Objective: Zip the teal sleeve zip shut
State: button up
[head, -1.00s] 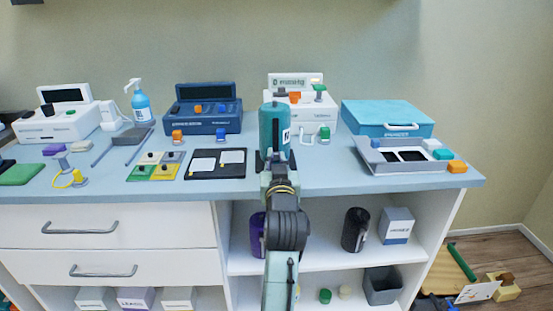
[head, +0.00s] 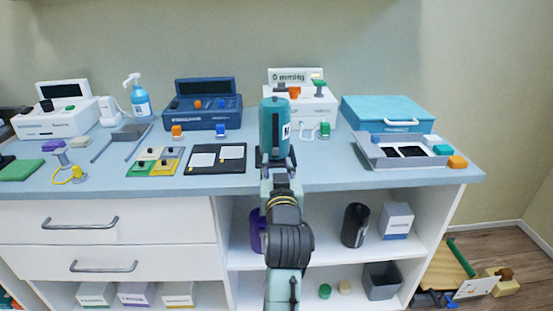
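The teal sleeve (head: 268,122) stands upright on the counter, in front of the white pressure unit. A dark vertical strip (head: 276,125), perhaps its zip, runs down the front beside a white label. The zip's pull and how far it is shut are too small to tell. My gripper (head: 276,162) is at the lower front of the sleeve, with dark parts showing on both sides of the sleeve's base. The arm hides the fingertips, so I cannot tell whether they touch the sleeve or are open or shut.
The white unit (head: 318,108) with coloured knobs stands close behind. A black board (head: 216,171) with white cards lies left of the sleeve. At right are a grey tray (head: 377,160) and a teal case (head: 385,111). Bare counter (head: 330,180) shows right of my gripper.

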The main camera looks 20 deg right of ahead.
jog(key=v, duration=0.3)
dwell(0.4)
